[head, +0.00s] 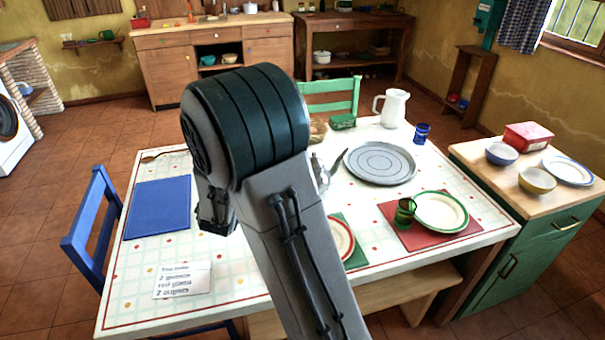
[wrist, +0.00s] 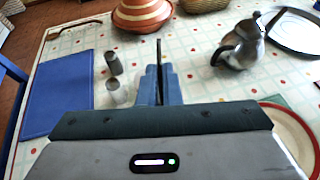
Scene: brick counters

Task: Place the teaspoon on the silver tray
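My gripper (wrist: 160,72) points out over the table in the wrist view. Its two blue-grey fingers are close together on a thin dark upright piece, which looks like the teaspoon (wrist: 158,50) seen edge-on; its bowl cannot be made out. The silver tray (head: 380,163) is round and lies empty at the right rear of the table. In the wrist view the tray (wrist: 296,34) is at the upper right, well away from my gripper. In the head view my arm hides the fingers and the held piece.
A silver teapot (wrist: 240,45) stands between my gripper and the tray. Two small grey shakers (wrist: 113,62) stand left of the fingers, and a striped pot (wrist: 142,14) beyond. A blue mat (head: 158,207), wooden spoon (head: 163,155), white jug (head: 391,108) and plate (head: 440,212) are also on the table.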

